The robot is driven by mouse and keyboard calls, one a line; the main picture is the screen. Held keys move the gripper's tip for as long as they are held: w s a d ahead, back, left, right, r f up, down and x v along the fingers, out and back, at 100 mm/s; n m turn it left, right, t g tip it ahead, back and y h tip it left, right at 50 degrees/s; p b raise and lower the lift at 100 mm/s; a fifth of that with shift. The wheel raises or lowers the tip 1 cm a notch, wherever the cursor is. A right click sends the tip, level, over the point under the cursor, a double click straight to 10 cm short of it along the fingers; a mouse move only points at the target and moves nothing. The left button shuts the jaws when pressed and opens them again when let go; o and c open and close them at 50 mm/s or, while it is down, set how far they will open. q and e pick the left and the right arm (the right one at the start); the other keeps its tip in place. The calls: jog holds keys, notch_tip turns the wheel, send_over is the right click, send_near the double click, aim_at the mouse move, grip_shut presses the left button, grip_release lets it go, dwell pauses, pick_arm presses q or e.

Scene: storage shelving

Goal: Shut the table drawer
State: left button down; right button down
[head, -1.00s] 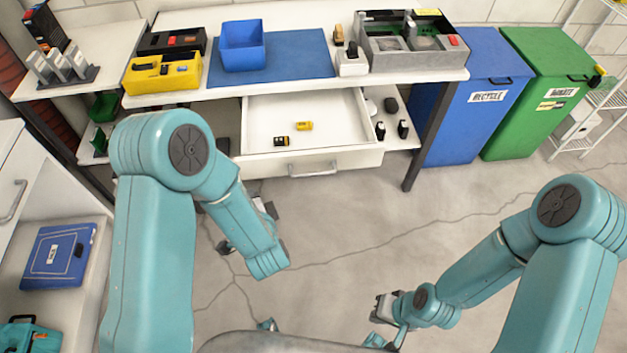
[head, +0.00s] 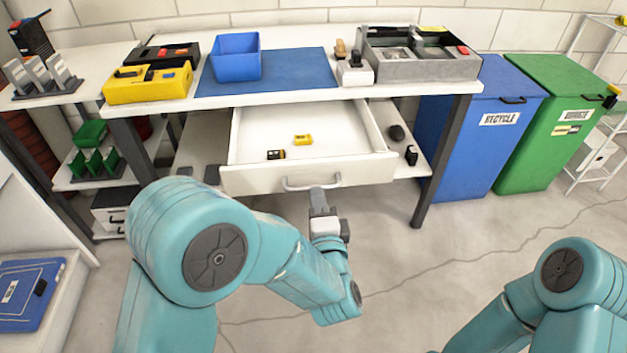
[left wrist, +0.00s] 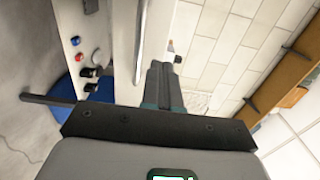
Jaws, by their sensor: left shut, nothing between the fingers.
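The white table drawer (head: 245,181) stands pulled out below the table top, with a grey bar handle (head: 297,187) on its front. A yellow battery-like item (head: 303,140) and a dark one with a yellow end (head: 276,155) lie inside it. My left gripper (head: 319,192) is shut and empty, pointing at the drawer front by the right part of the handle. I cannot tell whether it touches. Its dark fingers also show together in the left wrist view (left wrist: 164,86). My right gripper is out of view; only part of that arm shows.
The table top (head: 300,96) holds a blue bin (head: 236,57), a yellow case (head: 148,83) and a grey tray (head: 425,66). A dark table leg (head: 440,160) stands right of the drawer, beside a blue recycle bin (head: 485,120). The floor in front is clear.

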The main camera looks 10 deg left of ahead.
aim_at(312, 167)
pick_arm(q)
jog(key=b+x, duration=0.1)
jog(key=x, duration=0.5)
jog(key=shift+w+f, duration=0.1)
jog(key=shift+w, duration=0.05)
jog(key=shift+w+a, duration=0.1)
jog(key=shift+w, duration=0.1)
